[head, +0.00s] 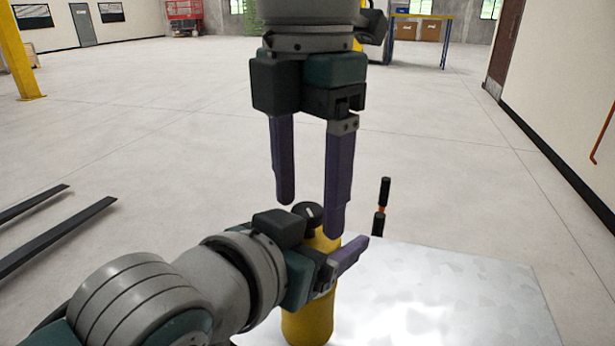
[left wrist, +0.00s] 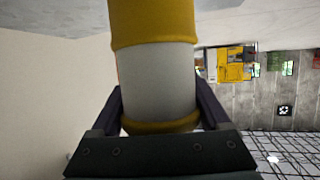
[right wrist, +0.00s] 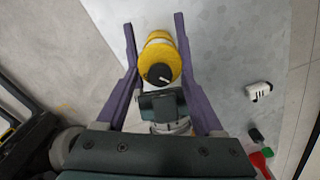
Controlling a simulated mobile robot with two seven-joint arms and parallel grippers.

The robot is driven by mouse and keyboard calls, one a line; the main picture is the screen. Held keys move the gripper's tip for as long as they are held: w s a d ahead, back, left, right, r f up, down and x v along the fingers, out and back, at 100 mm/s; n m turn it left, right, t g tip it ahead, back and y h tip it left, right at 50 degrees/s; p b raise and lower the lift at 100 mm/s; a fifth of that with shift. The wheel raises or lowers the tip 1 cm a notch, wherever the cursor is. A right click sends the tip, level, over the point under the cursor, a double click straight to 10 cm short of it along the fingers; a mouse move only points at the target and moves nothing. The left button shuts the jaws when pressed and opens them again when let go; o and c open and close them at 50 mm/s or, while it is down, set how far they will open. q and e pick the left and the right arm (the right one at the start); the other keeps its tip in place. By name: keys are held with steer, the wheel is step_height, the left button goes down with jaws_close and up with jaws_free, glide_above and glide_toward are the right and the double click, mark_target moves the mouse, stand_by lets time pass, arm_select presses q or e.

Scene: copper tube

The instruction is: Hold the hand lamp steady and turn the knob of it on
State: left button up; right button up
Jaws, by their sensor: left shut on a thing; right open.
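The hand lamp (head: 308,325) is a yellow cylinder standing upright at the table's left part, with a black knob (head: 307,211) on top. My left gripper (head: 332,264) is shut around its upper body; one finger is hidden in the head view. The left wrist view shows the lamp's pale and yellow body (left wrist: 155,75) between both fingers. My right gripper (head: 310,217) points down, open, over the lamp top. In the right wrist view the yellow top (right wrist: 158,45) and the knob (right wrist: 160,75), with a white mark, lie between the open fingers.
The metal table (head: 455,295) is mostly bare right of the lamp. A black tool with a red band (head: 382,207) shows behind the lamp. A white and black item (right wrist: 258,91) is at right in the right wrist view. Dark bars (head: 60,230) lie at left.

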steer(key=shift+f, duration=0.2)
steer(key=shift+c, duration=0.2)
jaws_close()
